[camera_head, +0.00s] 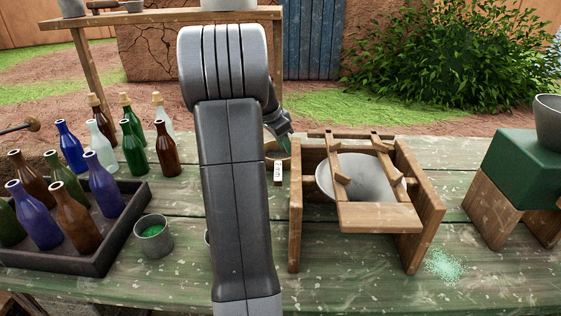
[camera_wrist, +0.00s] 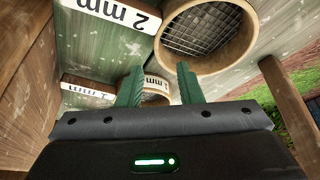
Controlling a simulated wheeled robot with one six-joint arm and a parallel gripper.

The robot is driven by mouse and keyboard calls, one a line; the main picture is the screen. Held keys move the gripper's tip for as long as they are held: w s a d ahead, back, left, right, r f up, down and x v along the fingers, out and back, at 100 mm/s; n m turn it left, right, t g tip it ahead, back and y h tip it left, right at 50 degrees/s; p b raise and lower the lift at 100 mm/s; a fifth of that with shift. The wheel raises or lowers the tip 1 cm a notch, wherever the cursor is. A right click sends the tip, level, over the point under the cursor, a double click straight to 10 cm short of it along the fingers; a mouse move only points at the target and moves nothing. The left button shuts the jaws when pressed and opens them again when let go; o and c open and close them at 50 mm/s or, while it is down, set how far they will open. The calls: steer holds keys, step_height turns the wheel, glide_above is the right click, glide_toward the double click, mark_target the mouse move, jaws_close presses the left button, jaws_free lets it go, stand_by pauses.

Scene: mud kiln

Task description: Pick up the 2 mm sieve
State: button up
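In the wrist view a round, tan-rimmed sieve with wire mesh (camera_wrist: 203,32) is at the upper right, and a white label reading "2 mm" (camera_wrist: 115,12) is to its left. My gripper (camera_wrist: 159,76) has two green fingers spread apart, with nothing visibly clamped. Beyond and between them shows part of another round tan rim (camera_wrist: 155,98) with a partly hidden "mm" label (camera_wrist: 157,83). In the head view my arm covers much of the middle; a tan round sieve (camera_head: 274,150) with a small white label (camera_head: 278,171) shows just below my gripper (camera_head: 284,140).
A wooden frame (camera_head: 419,205) holding a pale bowl (camera_head: 357,177) stands right of the sieve. A tray (camera_head: 107,258) of bottles and a grey cup (camera_head: 153,237) of green grains are at left. A green block (camera_head: 522,168) on wooden supports is at right. Another label (camera_wrist: 88,91) lies left of my fingers.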

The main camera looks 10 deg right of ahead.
mark_target(289, 158)
steer(key=shift+x, duration=0.8)
steer(key=x, duration=0.5)
steer(key=shift+s+a+f+b, duration=0.1)
steer(key=shift+s+a+b, duration=0.15)
steer(key=shift+b, duration=0.15)
jaws_close()
